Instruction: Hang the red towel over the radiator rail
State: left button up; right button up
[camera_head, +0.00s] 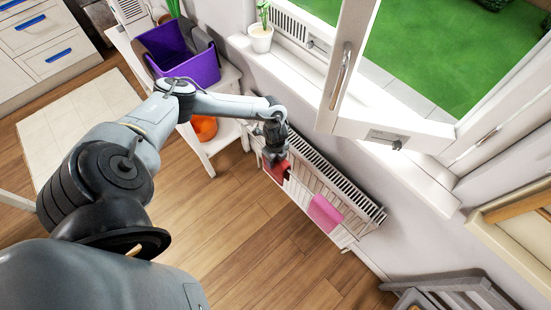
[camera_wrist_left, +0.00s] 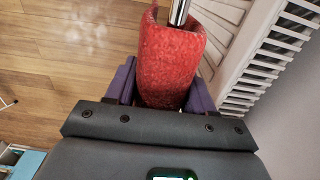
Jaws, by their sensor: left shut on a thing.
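My left gripper (camera_head: 272,152) is shut on the red towel (camera_head: 277,171) at the near-left end of the white radiator (camera_head: 335,185). In the left wrist view the red towel (camera_wrist_left: 168,62) sits between the two purple-grey fingers and looks curved around a shiny metal rail (camera_wrist_left: 180,12). The rail comes out of the towel's far end. I cannot tell how far the towel hangs down on each side. My right gripper is in neither view.
A pink cloth (camera_head: 325,213) hangs farther along the radiator front. A purple basket (camera_head: 183,55) stands on a white table, with an orange bowl (camera_head: 204,127) below. An open window (camera_head: 345,70) juts over the radiator. A grey chair (camera_head: 455,290) stands at lower right. The wooden floor is clear.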

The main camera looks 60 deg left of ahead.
pick_arm(q)
jog(key=o, duration=1.1)
jog(key=shift+o, duration=0.2)
notch_tip(320, 180, up, 10)
jog(key=shift+r, duration=0.2)
jog(key=shift+d+r, duration=0.1)
jog(key=shift+r, duration=0.05)
jog(key=w+d+r+t+h+p, duration=0.1)
jog(key=d+r+t+h+p, duration=0.15)
jog(key=d, duration=1.15)
jog(key=w+d+r+t+h+p, duration=0.1)
jog(key=d+r+t+p, duration=0.2)
jog(key=d, duration=1.2)
jog(key=s+a+r+n+g+y+p, duration=0.2)
jog(key=s+a+r+n+p, duration=0.3)
jog(key=s+r+n, duration=0.6)
jog(key=shift+s+a+r+n+y, duration=0.25)
jog(key=shift+s+n+y, duration=0.4)
jog(key=shift+s+n, duration=0.45)
